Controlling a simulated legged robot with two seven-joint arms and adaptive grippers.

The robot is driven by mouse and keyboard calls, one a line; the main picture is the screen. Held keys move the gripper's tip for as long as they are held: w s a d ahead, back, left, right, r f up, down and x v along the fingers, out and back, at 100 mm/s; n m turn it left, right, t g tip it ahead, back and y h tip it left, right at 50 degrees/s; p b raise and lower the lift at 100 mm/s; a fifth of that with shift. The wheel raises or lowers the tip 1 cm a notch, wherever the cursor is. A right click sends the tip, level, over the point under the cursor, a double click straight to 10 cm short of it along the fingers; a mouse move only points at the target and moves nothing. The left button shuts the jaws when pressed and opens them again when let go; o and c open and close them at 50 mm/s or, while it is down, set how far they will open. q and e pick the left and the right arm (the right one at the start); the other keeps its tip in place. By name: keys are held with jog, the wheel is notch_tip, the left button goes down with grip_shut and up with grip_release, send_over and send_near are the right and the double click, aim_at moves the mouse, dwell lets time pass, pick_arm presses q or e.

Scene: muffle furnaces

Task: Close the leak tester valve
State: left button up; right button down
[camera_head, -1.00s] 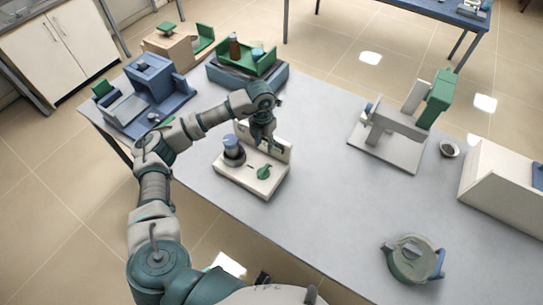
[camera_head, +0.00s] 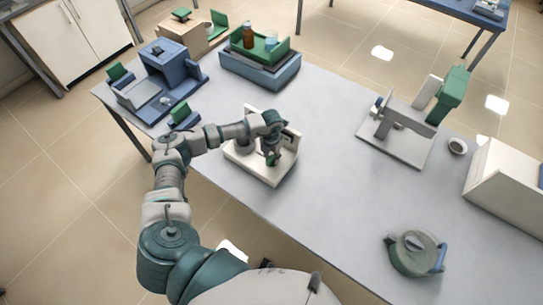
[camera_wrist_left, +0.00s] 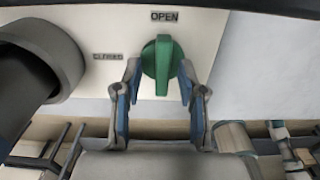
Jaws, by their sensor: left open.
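The leak tester (camera_head: 282,178) is a white base with an upright back plate near the table's front left edge. Its green valve handle (camera_wrist_left: 162,52) shows in the left wrist view, lined up with the OPEN label (camera_wrist_left: 164,16). The CLOSED label (camera_wrist_left: 107,57) is to the left of the handle. My left gripper (camera_wrist_left: 159,78) is open, with one finger on each side of the handle; I cannot tell whether they touch it. In the head view my left gripper (camera_head: 272,156) is over the tester and hides most of the handle. My right gripper is not in view.
A grey cylinder (camera_wrist_left: 50,50) stands beside the left finger. Behind the tester is a blue-grey box with a green tray (camera_head: 262,70). A blue device (camera_head: 165,78) is at far left, a white-and-green stand (camera_head: 395,150) at right. The table's middle is clear.

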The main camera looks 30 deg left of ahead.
pick_arm(q)
jog(key=shift+w+d+f, duration=0.1)
jog(key=shift+d+f, duration=0.05)
jog(key=shift+f, duration=0.2)
grip_shut()
